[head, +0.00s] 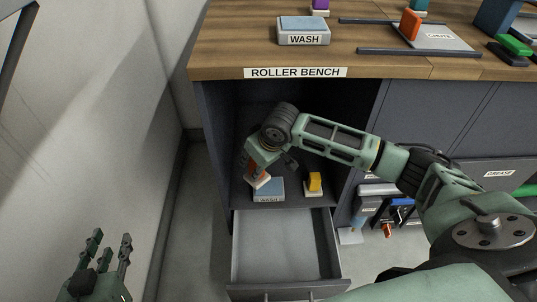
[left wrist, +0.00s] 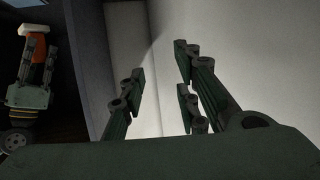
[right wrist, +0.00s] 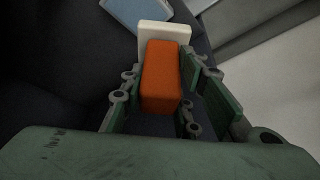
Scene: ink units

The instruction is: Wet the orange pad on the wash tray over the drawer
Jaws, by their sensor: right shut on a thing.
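The orange pad (right wrist: 161,77) has an orange grip block and a white pad face at its far end. My right gripper (right wrist: 165,100) is shut on the orange block; it reaches into the cubby in the head view (head: 262,165). The pad's white end (head: 261,182) hangs just above or at the back left of the wash tray (head: 268,195), which has a blue top and stands on the shelf over the open drawer (head: 280,246). I cannot tell if pad and tray touch. My left gripper (head: 108,245) is open and empty, low at the left by the wall.
A yellow-handled pad (head: 314,182) stands on the shelf right of the tray. Another wash tray (head: 303,31) sits on the roller bench top, with another orange piece (head: 410,24) near a create-like labelled plate (head: 440,38). The pulled-out drawer is empty. Floor left of the bench is clear.

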